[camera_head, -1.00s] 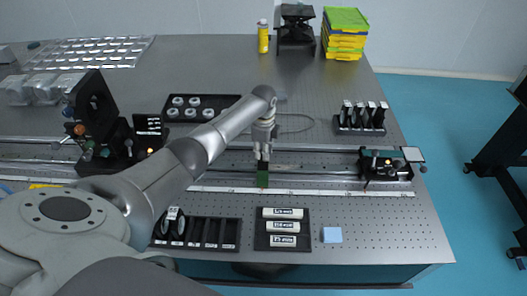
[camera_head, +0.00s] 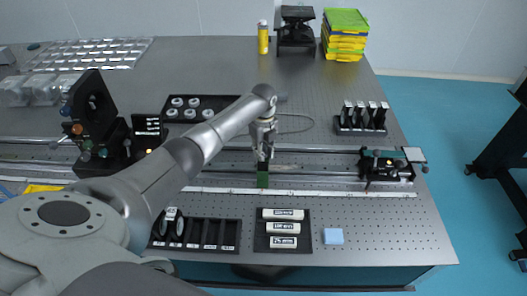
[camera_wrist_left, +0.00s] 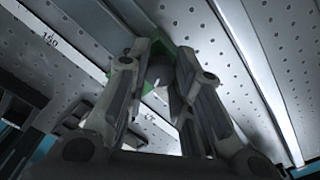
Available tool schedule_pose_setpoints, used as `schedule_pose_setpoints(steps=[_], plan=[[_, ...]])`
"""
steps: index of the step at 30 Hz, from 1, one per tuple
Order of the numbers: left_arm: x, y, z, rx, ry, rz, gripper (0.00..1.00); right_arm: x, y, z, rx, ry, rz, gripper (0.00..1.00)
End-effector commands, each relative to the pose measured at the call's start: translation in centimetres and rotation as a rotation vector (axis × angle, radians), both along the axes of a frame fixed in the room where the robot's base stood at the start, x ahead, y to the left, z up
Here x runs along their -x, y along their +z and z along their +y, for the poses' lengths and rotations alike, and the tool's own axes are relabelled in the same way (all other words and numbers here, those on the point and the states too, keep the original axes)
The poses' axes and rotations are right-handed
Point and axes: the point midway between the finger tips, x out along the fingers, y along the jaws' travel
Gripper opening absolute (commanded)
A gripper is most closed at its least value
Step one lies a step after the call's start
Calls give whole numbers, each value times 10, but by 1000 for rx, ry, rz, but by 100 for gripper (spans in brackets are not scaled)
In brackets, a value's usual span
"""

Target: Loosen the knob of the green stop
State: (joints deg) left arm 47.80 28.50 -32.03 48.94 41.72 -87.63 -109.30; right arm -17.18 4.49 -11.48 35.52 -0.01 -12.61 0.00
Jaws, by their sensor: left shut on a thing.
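The green stop (camera_head: 262,180) sits on the long rail in the middle of the table, by the white scale strip. My left gripper (camera_head: 264,158) is right over and behind it, pointing down, with its fingers around the knob. In the left wrist view the two fingers (camera_wrist_left: 160,92) are shut on the dark knob (camera_wrist_left: 160,70), and parts of the green stop (camera_wrist_left: 140,46) show behind them. The knob is mostly hidden by the fingers. My right gripper is not in view.
On the rail a dark mount (camera_head: 386,165) stands to the right and a tall black device (camera_head: 92,115) to the left. A black slotted tray (camera_head: 222,238) and a mat with white labelled pieces (camera_head: 284,228) lie in front. A rack of plates (camera_head: 360,118) stands behind right.

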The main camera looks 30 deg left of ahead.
Motion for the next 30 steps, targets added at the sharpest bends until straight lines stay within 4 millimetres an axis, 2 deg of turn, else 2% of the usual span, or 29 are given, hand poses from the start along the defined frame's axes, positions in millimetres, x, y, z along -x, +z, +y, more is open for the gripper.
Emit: schedule_pose_setpoints(steps=[14, 15, 19, 30], plan=[[-2, 3, 2, -2, -11, -6, 0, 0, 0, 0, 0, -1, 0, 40], [-2, 3, 2, -2, -11, -6, 27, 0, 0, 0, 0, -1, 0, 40], [-1, 2, 1, -1, -11, -5, 44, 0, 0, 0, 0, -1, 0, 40], [-1, 4, 0, 0, -11, -2, 45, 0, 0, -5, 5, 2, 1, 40]])
